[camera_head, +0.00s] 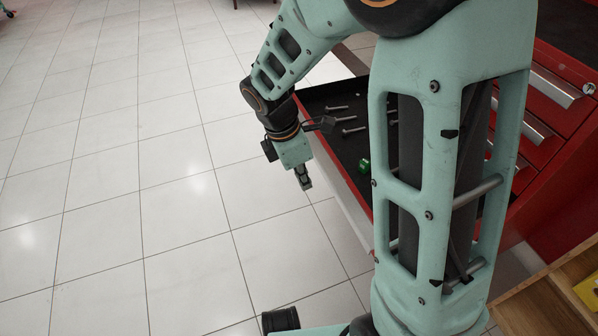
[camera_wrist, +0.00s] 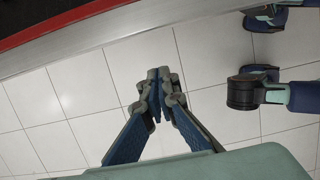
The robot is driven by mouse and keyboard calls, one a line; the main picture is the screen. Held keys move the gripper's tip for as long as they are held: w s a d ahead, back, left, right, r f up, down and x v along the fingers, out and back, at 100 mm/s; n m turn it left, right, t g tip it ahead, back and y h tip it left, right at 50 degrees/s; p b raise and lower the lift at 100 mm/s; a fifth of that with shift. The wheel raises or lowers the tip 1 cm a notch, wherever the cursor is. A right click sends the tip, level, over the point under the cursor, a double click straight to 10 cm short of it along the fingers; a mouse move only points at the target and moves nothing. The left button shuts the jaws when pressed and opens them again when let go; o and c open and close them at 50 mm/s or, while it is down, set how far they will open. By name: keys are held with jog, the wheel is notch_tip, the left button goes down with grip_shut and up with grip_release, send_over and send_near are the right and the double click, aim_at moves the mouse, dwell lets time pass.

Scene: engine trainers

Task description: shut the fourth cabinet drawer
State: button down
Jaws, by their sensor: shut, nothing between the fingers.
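A red cabinet (camera_head: 560,150) stands at the right in the head view, partly hidden behind my arm. One of its drawers (camera_head: 333,92) is pulled out, with a black floor holding several bolts and a small green part (camera_head: 364,166). Which drawer it is by number I cannot tell. My gripper (camera_head: 306,184) is shut and empty, pointing down just outside the drawer's front, apart from it. In the wrist view my gripper (camera_wrist: 157,95) has its fingertips together over floor tiles, and the drawer's metal front edge (camera_wrist: 70,48) runs across the upper left.
Other drawers with silver handles (camera_head: 553,84) look closed. A wooden box (camera_head: 535,305) with something yellow (camera_head: 590,290) is at the lower right. White tiled floor (camera_head: 120,200) lies open to the left. My base parts show at the bottom.

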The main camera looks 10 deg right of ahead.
aim_at(327, 182)
jog(key=d, duration=0.2)
jog(key=w+d, duration=0.1)
jog(key=shift+d+r+b, duration=0.15)
jog(key=shift+d+b, duration=0.15)
jog(key=shift+d, duration=0.1)
jog(key=shift+w+d+r+p, duration=0.15)
jog(key=shift+d+p, duration=0.2)
jog(key=shift+d, duration=0.2)
jog(key=w+d+p, duration=0.2)
jog(key=d+p, duration=0.3)
jog(key=d, duration=0.5)
jog(key=w+d+p, duration=0.3)
jog(key=d+p, duration=0.2)
jog(key=d, duration=0.5)
jog(key=w+d+p, duration=0.3)
jog(key=d+p, duration=0.1)
jog(key=d, duration=0.6)
jog(key=shift+w+p, duration=0.1)
jog(key=shift+p, duration=0.3)
